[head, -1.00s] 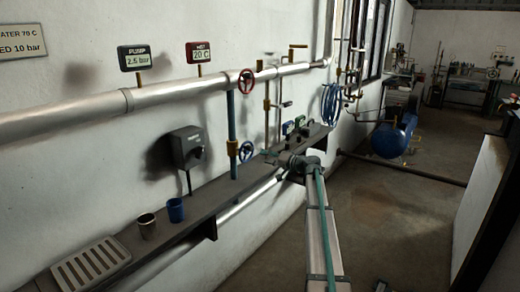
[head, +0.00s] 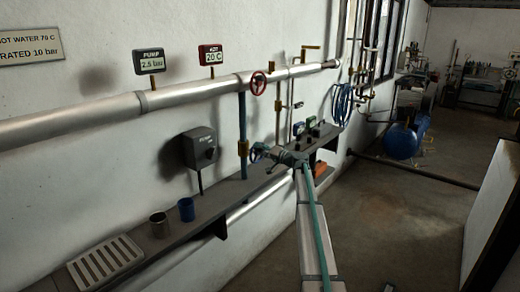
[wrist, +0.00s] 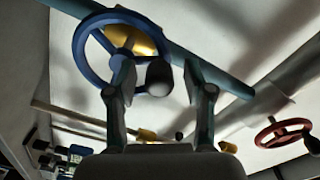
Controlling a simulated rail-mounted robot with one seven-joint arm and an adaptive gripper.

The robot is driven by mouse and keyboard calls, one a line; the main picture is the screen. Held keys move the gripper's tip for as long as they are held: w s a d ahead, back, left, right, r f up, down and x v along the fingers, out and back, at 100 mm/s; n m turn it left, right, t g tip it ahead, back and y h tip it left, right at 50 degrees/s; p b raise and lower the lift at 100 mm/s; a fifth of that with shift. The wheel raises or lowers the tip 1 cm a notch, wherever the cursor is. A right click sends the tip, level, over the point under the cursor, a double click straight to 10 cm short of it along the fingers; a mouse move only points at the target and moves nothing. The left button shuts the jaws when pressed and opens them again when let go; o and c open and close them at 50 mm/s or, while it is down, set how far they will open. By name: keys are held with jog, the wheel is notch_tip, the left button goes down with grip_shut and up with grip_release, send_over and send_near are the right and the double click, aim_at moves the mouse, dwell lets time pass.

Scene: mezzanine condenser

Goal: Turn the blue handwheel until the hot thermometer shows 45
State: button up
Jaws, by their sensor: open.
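The blue handwheel (head: 256,153) is on the blue vertical pipe (head: 243,120), below the main pipe. My gripper (wrist: 160,78) is open, one finger on each side of the knob. The left finger overlaps the rim in the picture; I cannot tell whether either finger touches. In the head view my gripper (head: 272,154) is close at the wheel's right. The hot thermometer (head: 210,55) reads 20 C.
A red handwheel (head: 258,84) is on the main pipe (head: 190,90) above. The pump gauge (head: 149,61) reads 2.5 bar. A grey pump box (head: 200,148) is on the wall. A shelf (head: 220,205) below holds a metal cup (head: 159,224), a blue cup (head: 186,209) and a slatted tray (head: 106,262).

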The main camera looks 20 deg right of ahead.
jog(key=shift+w+a, duration=0.1)
jog(key=shift+w, duration=0.1)
grip_shut()
jog(key=shift+m, duration=0.3)
jog(key=shift+w+d+f+m, duration=0.1)
jog(key=shift+w+d+m, duration=0.5)
jog(key=shift+m, duration=1.75)
jog(key=shift+w+d+f+m, duration=0.2)
jog(key=shift+d+m, duration=0.75)
jog(key=shift+m, duration=1.45)
jog(key=shift+w+d+f+m, duration=0.1)
jog(key=shift+w+d+m, duration=0.5)
jog(key=shift+m, duration=1.75)
jog(key=shift+s+d, duration=0.15)
jog(key=shift+s, duration=0.05)
